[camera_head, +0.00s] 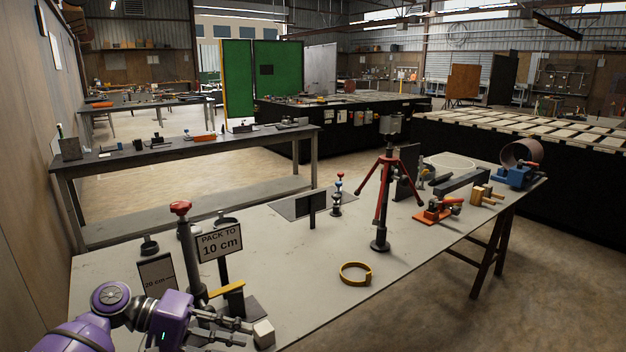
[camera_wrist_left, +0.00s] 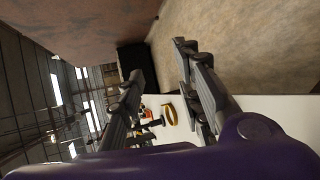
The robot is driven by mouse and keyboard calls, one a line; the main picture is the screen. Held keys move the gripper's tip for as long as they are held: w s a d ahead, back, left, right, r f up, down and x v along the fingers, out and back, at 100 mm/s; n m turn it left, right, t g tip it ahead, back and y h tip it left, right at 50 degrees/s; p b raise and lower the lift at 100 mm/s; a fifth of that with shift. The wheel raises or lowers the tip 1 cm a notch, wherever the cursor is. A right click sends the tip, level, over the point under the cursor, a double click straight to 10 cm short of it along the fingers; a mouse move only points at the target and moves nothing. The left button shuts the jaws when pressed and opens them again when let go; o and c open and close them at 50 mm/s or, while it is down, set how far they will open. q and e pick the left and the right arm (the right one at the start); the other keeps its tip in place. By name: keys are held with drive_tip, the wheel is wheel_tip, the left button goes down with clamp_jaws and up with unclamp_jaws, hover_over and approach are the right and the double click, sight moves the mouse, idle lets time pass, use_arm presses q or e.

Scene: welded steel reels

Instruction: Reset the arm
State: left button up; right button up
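My left arm, purple, comes in at the lower left of the head view. Its gripper (camera_head: 247,333) is low over the near end of the table, fingers pointing right. In the left wrist view the gripper (camera_wrist_left: 158,62) has its two fingers spread, with nothing seen between the tips. A small pale block (camera_head: 264,334) shows right by the fingertips in the head view; I cannot tell if they touch. My right arm and gripper are not in view.
The grey table (camera_head: 310,300) holds a sign reading PACK TO 10 cm (camera_head: 220,242), a red-topped post (camera_head: 187,250), a yellow ring (camera_head: 355,273), a red-legged tripod stand (camera_head: 384,200) and clamps at the far right. The table's front middle is mostly clear.

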use_arm(q)
drive_tip(key=s+a+f+t+y+p, duration=0.1)
drive_tip(key=s+f+t+y, duration=0.15)
drive_tip(key=s+f, duration=0.6)
drive_tip(key=s+f+t+y, duration=0.1)
drive_tip(key=s+f+y, duration=0.3)
drive_tip(key=f, duration=0.7)
drive_tip(key=s+a+f+t+y+p, duration=0.1)
drive_tip(key=s+f+y, duration=0.1)
drive_tip(key=s+f, duration=0.7)
drive_tip(key=s+a+m+t+y, duration=0.1)
drive_tip(key=s+y, duration=0.1)
drive_tip(key=s, duration=0.5)
drive_tip(key=s+a+r+m+t+y+p, duration=0.1)
drive_tip(key=s+m+t+y, duration=0.1)
drive_tip(key=s, duration=0.5)
drive_tip(key=shift+r+y, duration=0.15)
drive_tip(key=shift+y, duration=0.3)
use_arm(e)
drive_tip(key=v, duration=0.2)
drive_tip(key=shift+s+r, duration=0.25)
